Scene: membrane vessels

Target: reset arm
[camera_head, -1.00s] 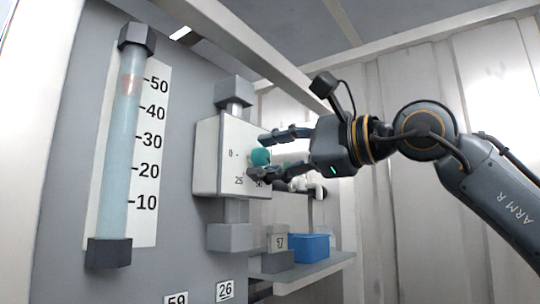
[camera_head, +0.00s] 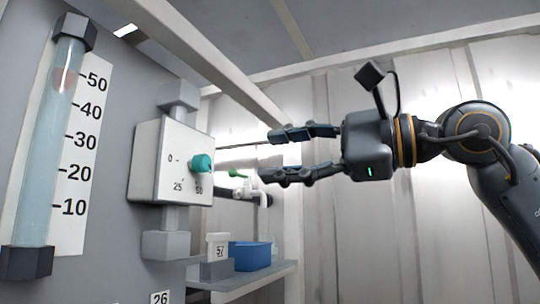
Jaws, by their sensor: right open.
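My right gripper (camera_head: 300,154) is open and empty, its two fingers pointing left, with its arm coming in from the right. It is apart from the teal knob (camera_head: 202,164) on the white dial box (camera_head: 160,160), with a clear gap between fingertips and knob. My left gripper does not show.
A gauge tube (camera_head: 55,150) with a scale from 10 to 50 is on the grey panel (camera_head: 110,265) at left. Below the dial box, a shelf (camera_head: 255,275) holds a blue bin (camera_head: 250,256) and a small labelled container (camera_head: 217,246). A white pipe fitting with a green handle (camera_head: 239,174) is behind.

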